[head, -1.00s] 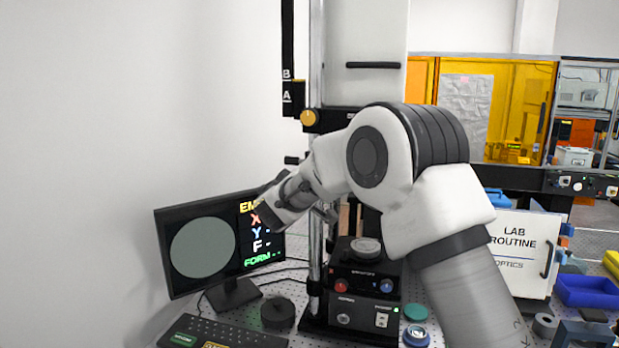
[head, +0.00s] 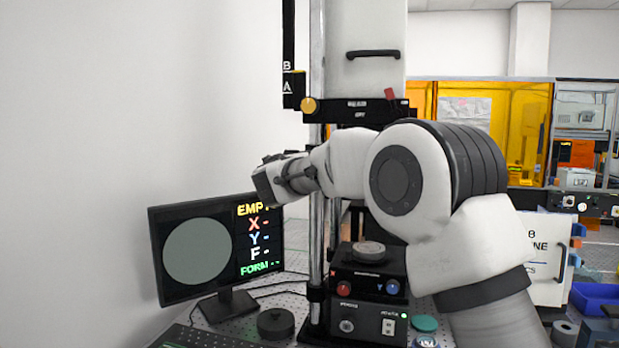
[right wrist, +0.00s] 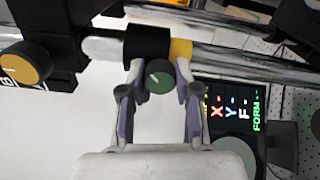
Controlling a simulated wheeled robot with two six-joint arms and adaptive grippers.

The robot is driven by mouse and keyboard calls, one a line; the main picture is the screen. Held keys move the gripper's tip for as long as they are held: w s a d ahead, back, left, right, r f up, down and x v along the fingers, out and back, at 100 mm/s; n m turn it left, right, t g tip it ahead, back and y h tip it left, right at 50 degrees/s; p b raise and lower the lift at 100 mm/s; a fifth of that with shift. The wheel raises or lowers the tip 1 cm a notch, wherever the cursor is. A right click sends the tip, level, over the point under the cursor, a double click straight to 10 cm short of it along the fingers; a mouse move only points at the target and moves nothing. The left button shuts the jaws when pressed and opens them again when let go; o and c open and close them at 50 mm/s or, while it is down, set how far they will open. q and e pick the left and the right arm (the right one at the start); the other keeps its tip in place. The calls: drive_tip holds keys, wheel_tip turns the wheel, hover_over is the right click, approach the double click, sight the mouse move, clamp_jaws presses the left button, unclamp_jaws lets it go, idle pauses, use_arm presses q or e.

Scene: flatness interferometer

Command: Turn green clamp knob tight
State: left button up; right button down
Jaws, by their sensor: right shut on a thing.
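The green clamp knob (right wrist: 158,84) shows in the right wrist view with a pale index line on its face. It sits below a black collar (right wrist: 148,43) with a yellow ring (right wrist: 181,49) on a shiny post. My right gripper (right wrist: 160,73) is shut on the knob, one finger against each side. In the head view my right arm reaches across to the post (head: 317,225); the knob and the fingertips are hidden there. My left gripper is in neither view.
A monitor (head: 195,252) reading EMPTY stands left of the post. A black control box (head: 368,305) with a round disc (head: 368,252) on top stands at the post's foot. A yellow knob (head: 308,105) sits higher on the post. A dark round puck (head: 276,323) lies on the bench.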

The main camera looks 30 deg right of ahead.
drive_tip(key=n+b, duration=0.1)
drive_tip(key=n, duration=0.3)
drive_tip(key=shift+r, duration=0.15)
drive_tip(key=shift+r+n, duration=0.1)
drive_tip(key=shift+n, duration=2.1)
drive_tip(key=c, duration=0.9)
unclamp_jaws()
drive_tip(key=shift+o, duration=0.5)
drive_tip(key=shift+d, duration=0.1)
drive_tip(key=v, duration=1.2)
